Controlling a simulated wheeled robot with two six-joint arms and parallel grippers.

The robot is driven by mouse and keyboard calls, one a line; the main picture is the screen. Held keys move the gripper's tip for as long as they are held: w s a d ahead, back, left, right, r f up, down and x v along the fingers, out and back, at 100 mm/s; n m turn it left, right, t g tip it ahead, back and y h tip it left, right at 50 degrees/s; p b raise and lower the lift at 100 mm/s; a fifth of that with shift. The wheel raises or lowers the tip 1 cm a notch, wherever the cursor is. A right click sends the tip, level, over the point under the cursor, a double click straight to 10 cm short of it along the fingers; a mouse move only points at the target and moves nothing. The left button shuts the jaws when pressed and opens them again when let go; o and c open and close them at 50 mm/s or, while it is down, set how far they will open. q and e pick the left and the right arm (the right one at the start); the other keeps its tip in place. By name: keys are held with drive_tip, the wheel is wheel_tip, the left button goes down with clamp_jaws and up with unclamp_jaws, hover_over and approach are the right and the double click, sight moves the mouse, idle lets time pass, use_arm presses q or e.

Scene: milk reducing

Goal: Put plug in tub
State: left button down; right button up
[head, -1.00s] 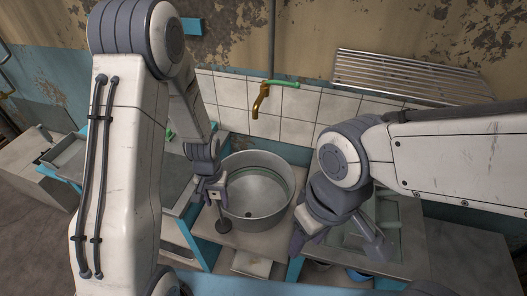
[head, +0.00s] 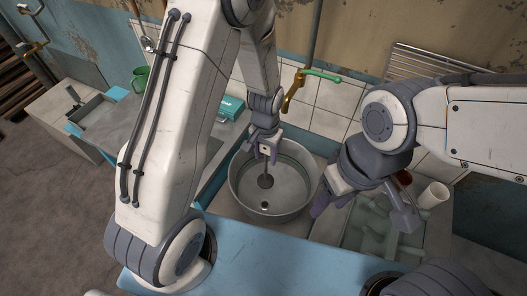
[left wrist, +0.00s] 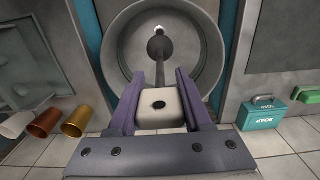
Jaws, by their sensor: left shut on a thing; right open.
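The tub (head: 237,197) is a round grey metal basin, with a small dark drain hole (head: 264,205) in its floor. The plug (head: 266,182) is a dark disc on a thin rod. My left gripper (head: 264,148) is shut on the plug's pale block-like handle, which shows between the fingers in the left wrist view (left wrist: 160,104). The plug hangs upright inside the tub's outline, slightly behind the drain hole in the head view. Its exact height above the floor is unclear. My right gripper (head: 362,214) is open and empty, to the right of the tub.
A brass tap (head: 294,88) with a green handle is on the tiled wall behind. A teal soap box (head: 230,106) and a green mug (head: 139,79) stand back left. A white cup (head: 433,196) stands at right. A blue surface (head: 250,262) lies in front.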

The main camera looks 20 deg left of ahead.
sight(265, 181)
use_arm(q)
wheel_tip(265, 181, down, 11)
drive_tip(key=b, duration=0.8)
drive_tip(key=shift+s+r, duration=0.1)
drive_tip(key=shift+r, duration=0.05)
drive_tip(key=shift+f+b, duration=3.05)
drive_tip(key=shift+f, duration=0.8)
drive_tip(key=shift+s+a+f, duration=0.1)
drive_tip(key=shift+s+f, duration=0.05)
drive_tip(key=shift+f, duration=0.05)
drive_tip(key=shift+f, duration=0.35)
drive_tip(key=shift+c, duration=1.3)
unclamp_jaws()
drive_tip(key=shift+o, duration=1.3)
